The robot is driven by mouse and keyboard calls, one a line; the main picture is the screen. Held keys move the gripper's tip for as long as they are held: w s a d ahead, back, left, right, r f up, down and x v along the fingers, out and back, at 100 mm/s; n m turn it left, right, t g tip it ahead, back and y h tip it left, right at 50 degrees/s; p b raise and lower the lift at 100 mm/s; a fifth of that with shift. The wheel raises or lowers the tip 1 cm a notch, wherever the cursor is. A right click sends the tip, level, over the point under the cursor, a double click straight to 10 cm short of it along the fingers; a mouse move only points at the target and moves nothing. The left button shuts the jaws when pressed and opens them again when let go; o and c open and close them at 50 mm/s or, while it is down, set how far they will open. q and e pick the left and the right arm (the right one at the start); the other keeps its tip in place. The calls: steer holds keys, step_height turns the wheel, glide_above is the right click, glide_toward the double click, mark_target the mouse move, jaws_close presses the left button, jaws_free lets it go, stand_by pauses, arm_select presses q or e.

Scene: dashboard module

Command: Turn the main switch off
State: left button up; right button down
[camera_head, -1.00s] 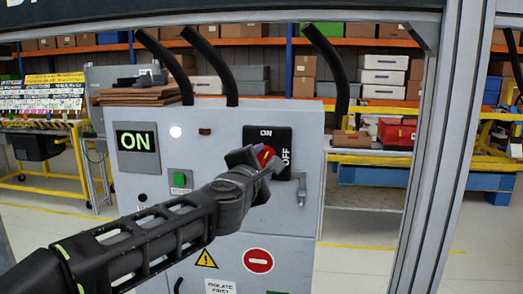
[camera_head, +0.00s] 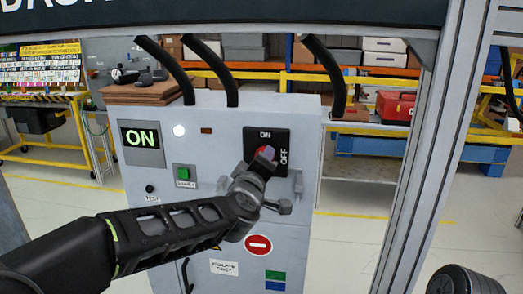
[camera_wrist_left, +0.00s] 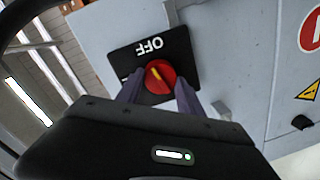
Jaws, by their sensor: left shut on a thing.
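The main switch is a red round knob (camera_head: 265,154) on a black plate (camera_head: 282,140) marked ON at the top and OFF at the right. My left gripper (camera_wrist_left: 158,92) is shut on the red knob, with one finger on each side of it in the left wrist view. There the knob's yellow mark points up and left, between the OFF label and the plate's left side. In the head view the gripper covers much of the knob. The display (camera_head: 141,141) on the grey cabinet (camera_head: 220,115) reads ON in green. My right gripper is out of view.
A green button (camera_head: 183,172), a white lamp (camera_head: 179,130) and a handle (camera_head: 298,184) are on the cabinet front. A metal post (camera_head: 445,150) stands to the right. Shelves with boxes are behind. Black cables rise from the cabinet top.

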arm_select(q)
steer(key=shift+m+p, duration=0.95)
steer(key=shift+m, duration=0.25)
steer(key=o, duration=1.4)
steer(key=shift+s, duration=0.15)
steer(key=s+b, duration=0.1)
steer(key=s, duration=0.6)
steer(key=shift+s+a+r, duration=0.2)
steer(key=shift+a+r, duration=0.15)
steer(key=shift+a, duration=0.1)
